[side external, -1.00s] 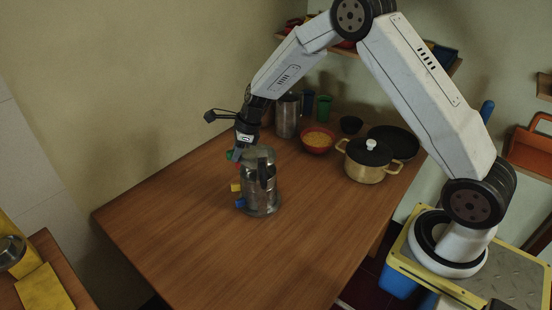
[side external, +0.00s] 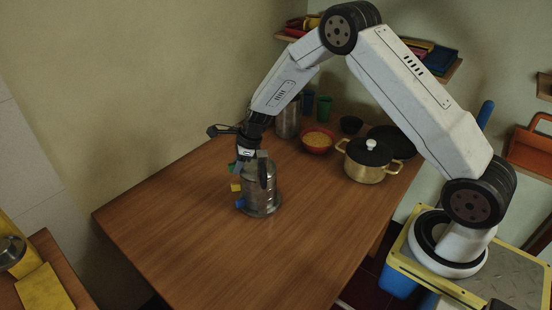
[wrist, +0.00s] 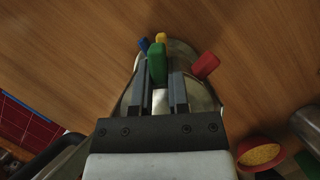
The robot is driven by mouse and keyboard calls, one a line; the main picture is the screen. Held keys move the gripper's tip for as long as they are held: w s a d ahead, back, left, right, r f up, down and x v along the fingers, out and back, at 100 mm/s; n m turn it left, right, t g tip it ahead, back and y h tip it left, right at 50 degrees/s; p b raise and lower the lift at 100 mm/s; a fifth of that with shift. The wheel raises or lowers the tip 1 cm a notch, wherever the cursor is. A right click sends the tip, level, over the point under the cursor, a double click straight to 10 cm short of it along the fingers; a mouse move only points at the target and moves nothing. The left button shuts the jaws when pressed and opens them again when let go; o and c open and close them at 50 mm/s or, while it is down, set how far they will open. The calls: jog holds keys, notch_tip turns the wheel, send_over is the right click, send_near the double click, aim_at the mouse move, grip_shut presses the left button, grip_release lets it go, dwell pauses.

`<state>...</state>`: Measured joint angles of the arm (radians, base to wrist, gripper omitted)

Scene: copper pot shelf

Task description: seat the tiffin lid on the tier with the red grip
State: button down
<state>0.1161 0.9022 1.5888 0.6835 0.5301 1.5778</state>
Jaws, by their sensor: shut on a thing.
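The metal tiffin stack (side external: 262,200) stands upright on the table in the side view. A blue grip (side external: 240,202) sits low on its left and a yellow grip (side external: 235,187) above it. My gripper (wrist: 161,75) is at the top left of the stack, shut on a green grip (wrist: 158,62), which appears to belong to the lid. The red grip (wrist: 205,65) points off to the right in the wrist view and is not clear in the side view. The lid's edge is hard to make out, so I cannot tell whether it rests fully on the tier.
A red bowl of yellow food (side external: 318,139), a brass pot with a black lid (side external: 366,165), a black pan (side external: 395,142) and a green cup (side external: 324,108) stand toward the back right. The table's front and left (side external: 180,215) are clear.

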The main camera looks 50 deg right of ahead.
dwell(0.4)
jog(key=c, duration=0.5)
grip_release()
jog(key=shift+c, duration=0.2)
jog(key=shift+v, duration=3.9)
